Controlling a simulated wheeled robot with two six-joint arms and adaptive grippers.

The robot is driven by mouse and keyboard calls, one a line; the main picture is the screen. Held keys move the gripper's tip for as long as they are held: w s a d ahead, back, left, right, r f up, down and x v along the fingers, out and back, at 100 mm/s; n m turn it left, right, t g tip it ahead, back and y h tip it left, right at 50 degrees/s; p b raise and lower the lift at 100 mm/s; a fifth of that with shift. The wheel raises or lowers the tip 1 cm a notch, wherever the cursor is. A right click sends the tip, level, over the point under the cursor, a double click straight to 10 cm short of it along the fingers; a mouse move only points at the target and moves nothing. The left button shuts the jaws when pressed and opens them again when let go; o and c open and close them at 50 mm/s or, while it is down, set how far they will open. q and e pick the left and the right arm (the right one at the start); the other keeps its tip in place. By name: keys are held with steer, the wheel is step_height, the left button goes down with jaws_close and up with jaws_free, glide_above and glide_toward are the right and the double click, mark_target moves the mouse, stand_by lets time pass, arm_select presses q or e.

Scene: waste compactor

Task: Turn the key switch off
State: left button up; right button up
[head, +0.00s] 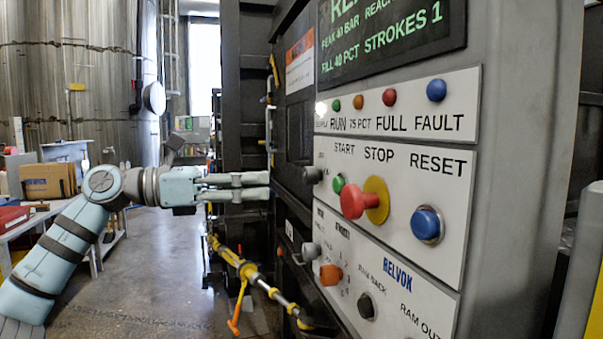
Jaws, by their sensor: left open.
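The control panel (455,200) fills the right side of the head view, seen at a steep angle. A grey knob (312,175) sits at its left edge in the START row. Another grey knob (310,251) and an orange knob (330,274) sit lower. The small labels are too slanted to read, so I cannot tell surely which of these is the key switch, nor its position. My left gripper (268,187) points right toward the panel's left edge, fingers parallel with a narrow gap. It is open and empty, and appears apart from the knobs. My right gripper is not in view.
A red mushroom STOP button (354,201), green START button (338,184) and blue RESET button (427,224) stick out of the panel. A yellow bar (245,268) with orange handle slants below my left gripper. A table with a cardboard box (48,180) stands at left.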

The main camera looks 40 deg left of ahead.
mark_target(304, 177)
arm_select(q)
steer(key=p+x, duration=0.4)
steer(key=x, duration=0.1)
steer(key=r+p+x, duration=0.1)
steer(key=p+x, duration=0.1)
steer(key=x, duration=0.1)
steer(key=shift+d, duration=0.3)
steer(key=shift+w+d+f+p, duration=0.1)
steer(key=shift+w+d+p, duration=0.1)
steer(key=shift+w+p, duration=0.15)
steer(key=shift+w+f, duration=0.25)
steer(key=shift+f, duration=0.05)
jaws_close()
